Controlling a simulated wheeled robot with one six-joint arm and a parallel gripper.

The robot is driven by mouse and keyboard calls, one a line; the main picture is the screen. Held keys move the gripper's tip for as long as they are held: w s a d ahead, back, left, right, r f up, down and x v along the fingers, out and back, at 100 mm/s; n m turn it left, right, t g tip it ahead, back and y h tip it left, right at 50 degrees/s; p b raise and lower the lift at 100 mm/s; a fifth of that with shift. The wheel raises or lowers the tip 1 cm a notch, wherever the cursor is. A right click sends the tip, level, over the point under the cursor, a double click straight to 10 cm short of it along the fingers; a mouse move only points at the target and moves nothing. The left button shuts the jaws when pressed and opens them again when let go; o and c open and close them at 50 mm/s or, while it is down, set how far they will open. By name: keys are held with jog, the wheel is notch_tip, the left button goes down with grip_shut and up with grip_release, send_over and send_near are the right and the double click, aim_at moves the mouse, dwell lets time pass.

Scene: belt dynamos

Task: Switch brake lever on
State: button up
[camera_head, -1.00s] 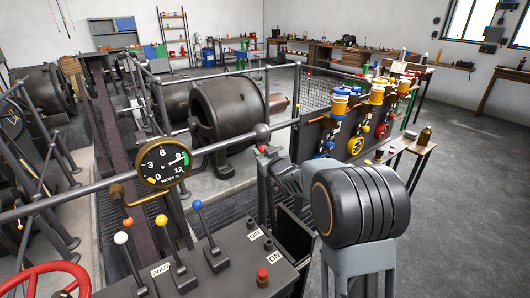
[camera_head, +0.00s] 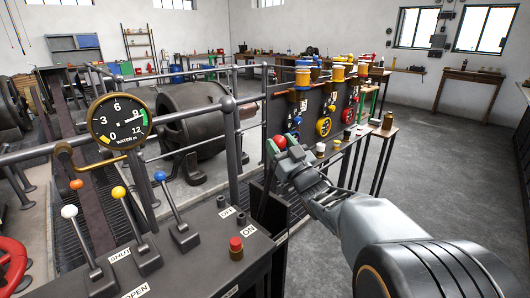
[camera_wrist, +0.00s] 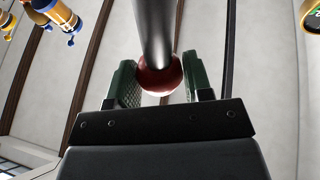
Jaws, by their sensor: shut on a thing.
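The brake lever shows as a red ball knob (camera_head: 279,142) on a dark shaft, standing at the far right corner of the control panel (camera_head: 195,262). In the wrist view the ball (camera_wrist: 160,78) sits between the green finger pads, with the grey shaft (camera_wrist: 154,30) rising past it. My gripper (camera_head: 286,150) is shut on the knob. My fingers partly hide the knob, and the lever's foot is hard to make out.
White (camera_head: 68,212), yellow (camera_head: 118,192) and blue (camera_head: 159,176) knobbed levers stand on the panel, with a red button (camera_head: 236,244). A water gauge (camera_head: 119,121) and railing are behind. A small table with a bottle (camera_head: 387,120) stands right. Grey floor at right is clear.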

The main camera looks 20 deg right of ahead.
jog(key=shift+t, duration=0.5)
jog(key=s, duration=0.1)
jog(key=s+d+f+b, duration=0.1)
jog(key=s+d+b, duration=0.1)
jog(key=shift+s+f, duration=0.3)
jog(key=shift+f, duration=0.05)
jog(key=o, duration=0.8)
jog(key=shift+o, duration=1)
jog(key=shift+s+d, duration=0.15)
jog(key=shift+o, duration=1.3)
jog(key=shift+r, duration=0.15)
jog(key=b+v, duration=0.5)
jog(key=v, duration=0.8)
jog(key=shift+s+f, duration=0.25)
jog(key=shift+s, duration=0.05)
